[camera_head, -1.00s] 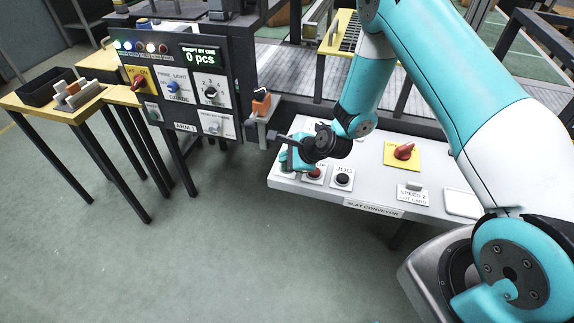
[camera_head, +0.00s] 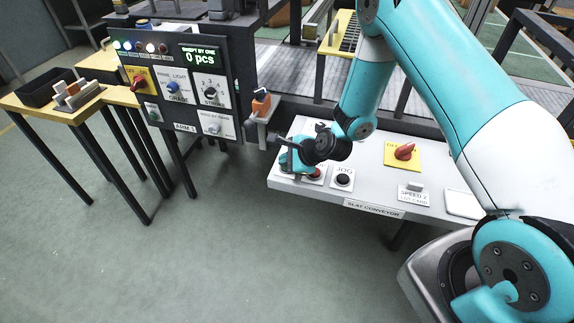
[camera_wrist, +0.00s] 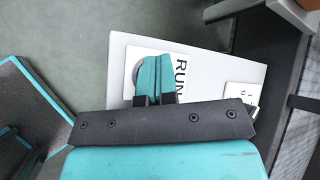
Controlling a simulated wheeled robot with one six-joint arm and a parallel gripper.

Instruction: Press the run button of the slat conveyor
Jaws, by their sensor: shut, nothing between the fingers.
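The slat conveyor's light grey control panel (camera_head: 375,191) has a row of buttons at its left end. My gripper (camera_head: 290,163) is over the left end of that row, its teal fingers pointing down at the panel. In the wrist view the fingers (camera_wrist: 154,76) are shut together and hold nothing. They cover most of the run button's place beside the RUN label (camera_wrist: 181,69); a grey rounded edge (camera_wrist: 135,72) shows at their left. Whether the fingertips touch the button I cannot tell. The red stop button (camera_head: 316,173) is partly hidden by my gripper. The black JOG button (camera_head: 343,179) is clear.
A red selector on a yellow plate (camera_head: 403,152) and a SPEED 2 switch (camera_head: 414,188) are further right on the panel. A dark upright control box (camera_head: 183,90) with an orange-topped bracket (camera_head: 261,104) stands close at left. The floor in front is open.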

